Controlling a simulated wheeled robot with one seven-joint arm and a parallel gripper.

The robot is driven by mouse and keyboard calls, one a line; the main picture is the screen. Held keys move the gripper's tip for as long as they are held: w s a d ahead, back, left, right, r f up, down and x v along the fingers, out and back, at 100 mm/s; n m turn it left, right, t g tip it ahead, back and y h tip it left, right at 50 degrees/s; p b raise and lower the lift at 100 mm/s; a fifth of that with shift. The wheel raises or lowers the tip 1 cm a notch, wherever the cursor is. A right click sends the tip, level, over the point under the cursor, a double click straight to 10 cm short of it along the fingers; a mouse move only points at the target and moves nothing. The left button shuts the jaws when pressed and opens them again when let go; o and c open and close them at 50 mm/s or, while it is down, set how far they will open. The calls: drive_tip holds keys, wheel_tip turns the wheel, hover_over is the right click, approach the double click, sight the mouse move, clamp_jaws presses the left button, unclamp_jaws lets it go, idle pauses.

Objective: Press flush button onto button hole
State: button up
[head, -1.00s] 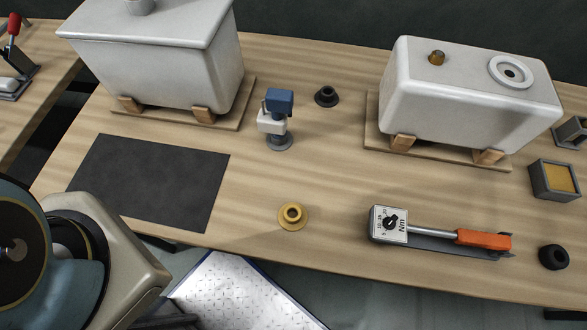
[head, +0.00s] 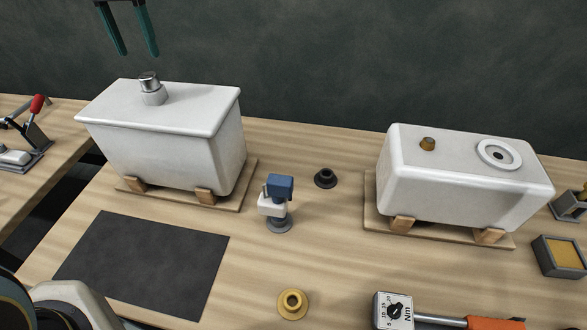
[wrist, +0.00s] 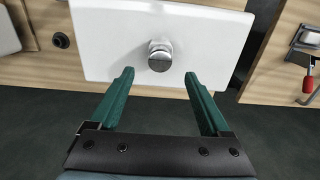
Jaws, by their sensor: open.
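The chrome flush button (head: 149,80) sits on top of a short pale collar (head: 155,97) on the lid of the left white cistern (head: 170,150). The button hole is hidden beneath it, and I cannot tell how deep the button sits. My gripper (head: 138,53) is open and empty, with its green fingers above the button and apart from it. In the wrist view the button (wrist: 160,56) shows just beyond the fingertips (wrist: 160,75), roughly centred between them, over the white lid (wrist: 110,40).
The right white cistern (head: 450,190) lies on a wooden cradle. A blue-topped fitting (head: 278,200), a black ring (head: 325,178), a brass flanged ring (head: 292,303) and a torque wrench (head: 440,318) are on the bench. The dark mat (head: 145,265) is bare.

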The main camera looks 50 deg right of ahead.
drive_tip(key=shift+r, duration=0.6)
wheel_tip(320, 180, up, 11)
drive_tip(key=b, duration=0.3)
drive_tip(key=w+a+f+n+b, duration=0.2)
drive_tip(key=a+f+n, duration=0.3)
drive_tip(key=a+f, duration=1.05)
drive_tip(key=s+a+f+n, duration=0.3)
drive_tip(key=s+a+f, duration=0.2)
drive_tip(key=a, duration=0.3)
drive_tip(key=s+a+f+n+t, duration=0.1)
drive_tip(key=s+a+f+n, duration=0.2)
drive_tip(key=a, duration=0.6)
wheel_tip(320, 180, down, 3)
drive_tip(key=shift+s+r+t, duration=0.1)
drive_tip(key=shift+s+t, duration=0.2)
drive_tip(key=shift+s, duration=0.65)
drive_tip(key=shift+a, duration=0.1)
